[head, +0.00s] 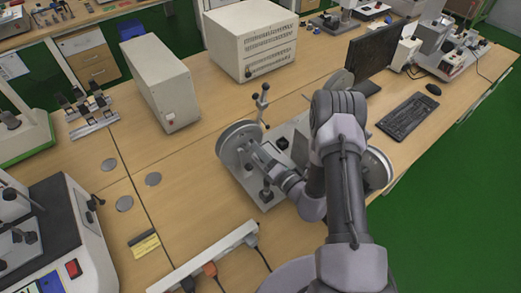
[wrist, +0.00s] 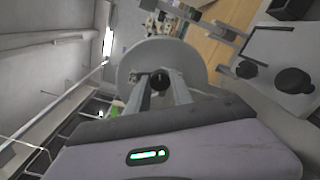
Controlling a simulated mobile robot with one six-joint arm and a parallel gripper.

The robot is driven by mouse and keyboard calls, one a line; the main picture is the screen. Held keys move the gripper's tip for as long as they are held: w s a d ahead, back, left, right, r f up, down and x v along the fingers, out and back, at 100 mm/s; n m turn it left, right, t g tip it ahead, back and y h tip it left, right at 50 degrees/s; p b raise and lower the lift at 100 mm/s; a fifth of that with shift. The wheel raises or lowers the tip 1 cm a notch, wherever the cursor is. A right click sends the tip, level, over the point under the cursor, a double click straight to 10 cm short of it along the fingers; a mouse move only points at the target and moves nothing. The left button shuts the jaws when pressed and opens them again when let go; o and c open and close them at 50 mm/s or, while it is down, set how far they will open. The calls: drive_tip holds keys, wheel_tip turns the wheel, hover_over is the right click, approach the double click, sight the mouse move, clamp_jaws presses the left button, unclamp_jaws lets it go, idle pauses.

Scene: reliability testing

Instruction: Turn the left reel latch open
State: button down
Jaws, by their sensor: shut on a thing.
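The left reel (head: 232,138) is a grey disc standing upright on the near-left part of a light bench device. It fills the upper middle of the wrist view (wrist: 135,62). My gripper (head: 252,152) reaches it from the right, facing the disc. In the wrist view my gripper (wrist: 160,84) has its two fingers on either side of the small dark left reel latch (wrist: 159,76) at the disc's centre, shut on it. The latch's exact angle is hard to tell. In the head view my gripper hides the latch.
The right reel (head: 378,169) is partly hidden behind my arm. A device base (head: 265,192) with dark knobs lies below the reels. A power strip (head: 212,255) with plugs is in front. A monitor (head: 372,52) and keyboard (head: 407,116) stand right.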

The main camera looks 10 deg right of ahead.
drive_tip(key=shift+m, duration=1.4)
drive_tip(key=c, duration=1.1)
unclamp_jaws()
drive_tip(key=shift+s, duration=0.15)
drive_tip(key=p+v, duration=0.1)
drive_tip(key=v, duration=1.6)
drive_tip(key=shift+s+d, duration=0.1)
drive_tip(key=shift+d, duration=0.05)
